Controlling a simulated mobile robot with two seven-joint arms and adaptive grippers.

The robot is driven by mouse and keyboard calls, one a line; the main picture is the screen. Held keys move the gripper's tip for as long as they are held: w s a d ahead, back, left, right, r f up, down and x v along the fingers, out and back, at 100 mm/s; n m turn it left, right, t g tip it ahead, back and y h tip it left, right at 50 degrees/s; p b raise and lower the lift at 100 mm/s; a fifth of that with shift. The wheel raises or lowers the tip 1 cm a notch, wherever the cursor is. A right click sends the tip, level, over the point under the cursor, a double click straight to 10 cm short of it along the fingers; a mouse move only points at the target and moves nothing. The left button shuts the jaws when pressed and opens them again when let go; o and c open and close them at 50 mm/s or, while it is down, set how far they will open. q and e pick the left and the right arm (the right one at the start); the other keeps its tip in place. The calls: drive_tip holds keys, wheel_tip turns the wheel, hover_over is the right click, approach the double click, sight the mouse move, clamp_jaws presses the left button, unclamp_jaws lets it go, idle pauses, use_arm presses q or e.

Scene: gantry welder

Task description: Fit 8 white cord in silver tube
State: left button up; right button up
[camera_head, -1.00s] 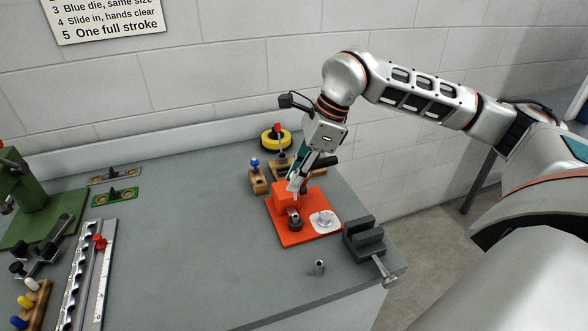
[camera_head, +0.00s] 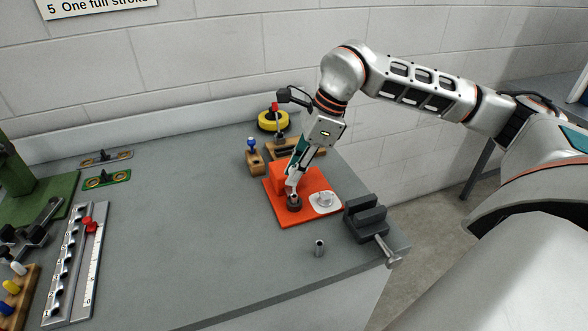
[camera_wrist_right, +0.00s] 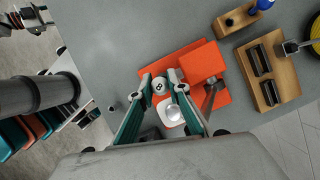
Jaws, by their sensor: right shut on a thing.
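A small upright silver tube (camera_head: 319,247) stands open-topped on the grey bench, in front of an orange base (camera_head: 282,219). My right gripper (camera_head: 293,194) reaches down over the base. Its fingers are shut on a round grey piece (camera_head: 294,204) at the base's front left. In the right wrist view the gripper (camera_wrist_right: 160,83) has a fingertip on each side of this round grey piece (camera_wrist_right: 160,88). A white pad with a round, pale, shiny piece (camera_head: 324,201) lies beside it; I cannot tell whether this is the white cord. My left gripper is not in view.
A dark vise (camera_head: 366,219) stands at the bench's right edge. A yellow ring (camera_head: 272,121) and wooden blocks (camera_head: 256,162) lie behind the base. A ruled rail (camera_head: 75,262) and a rack with coloured pegs (camera_head: 14,288) are at left. The bench's middle is clear.

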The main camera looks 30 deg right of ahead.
drive_tip(key=shift+f, duration=0.3)
idle(0.4)
drive_tip(key=shift+r, duration=0.1)
drive_tip(key=shift+r, duration=0.15)
idle(0.5)
idle(0.5)
drive_tip(key=shift+f, duration=0.4)
idle(0.3)
